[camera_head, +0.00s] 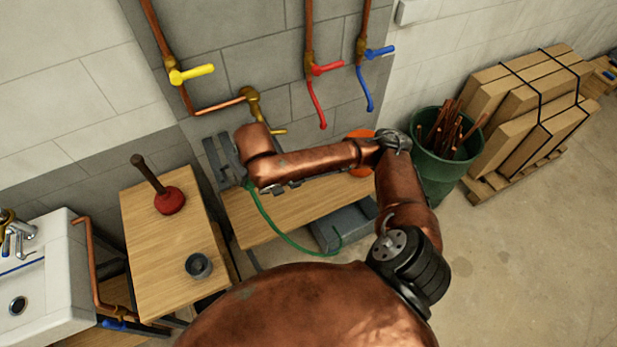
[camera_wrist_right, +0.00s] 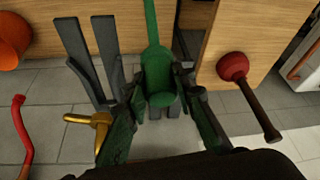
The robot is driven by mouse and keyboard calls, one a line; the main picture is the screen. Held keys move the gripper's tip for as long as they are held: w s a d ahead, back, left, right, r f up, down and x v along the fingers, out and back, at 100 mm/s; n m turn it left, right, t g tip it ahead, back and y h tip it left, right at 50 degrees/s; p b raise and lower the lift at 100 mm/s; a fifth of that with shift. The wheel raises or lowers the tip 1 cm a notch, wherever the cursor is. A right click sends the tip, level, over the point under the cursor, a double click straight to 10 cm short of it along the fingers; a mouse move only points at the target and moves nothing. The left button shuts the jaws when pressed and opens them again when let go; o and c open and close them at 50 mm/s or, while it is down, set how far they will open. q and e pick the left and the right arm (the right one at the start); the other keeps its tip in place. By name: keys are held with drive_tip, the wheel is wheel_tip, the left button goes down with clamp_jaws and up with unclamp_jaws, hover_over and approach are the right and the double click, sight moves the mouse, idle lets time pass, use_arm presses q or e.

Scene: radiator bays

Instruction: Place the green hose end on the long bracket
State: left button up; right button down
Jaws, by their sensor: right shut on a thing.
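The green hose end (camera_wrist_right: 160,75) is between the fingers of my right gripper (camera_wrist_right: 160,88), which is shut on it. In the head view the green hose (camera_head: 270,222) hangs from my right gripper and curves down to the right. A grey bracket with two long prongs (camera_wrist_right: 107,50) stands left of the hose end in the wrist view, apart from it. Shorter grey stubs (camera_wrist_right: 165,112) show just beyond the hose end. In the head view grey bracket parts (camera_head: 212,160) show at the wall, partly hidden by my right arm. My left gripper is not in view.
A red plunger (camera_head: 169,200) and a grey cup (camera_head: 198,266) stand on the left wooden bench (camera_head: 150,235). A brass valve handle (camera_wrist_right: 88,118) is near the bracket. Red (camera_head: 326,68) and blue (camera_head: 380,52) valves are on the wall. A green bin (camera_head: 435,165) stands right.

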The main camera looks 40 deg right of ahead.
drive_tip(key=s+r+n+y+p, duration=0.2)
drive_tip(key=s+r+n+p, duration=0.2)
drive_tip(key=s+n+p, duration=0.4)
drive_tip(key=w+d+f+p, duration=0.1)
drive_tip(key=w+d+f, duration=0.3)
drive_tip(key=d+f, duration=0.2)
drive_tip(key=w+d+f+m+p, duration=0.1)
drive_tip(key=w+d+f+p, duration=0.1)
drive_tip(key=w+d+f, duration=0.2)
drive_tip(key=shift+d+f+g, duration=0.4)
drive_tip(key=shift+d+f, duration=0.65)
drive_tip(key=shift+f, duration=0.6)
drive_tip(key=c, duration=1.6)
unclamp_jaws()
drive_tip(key=shift+f, duration=0.1)
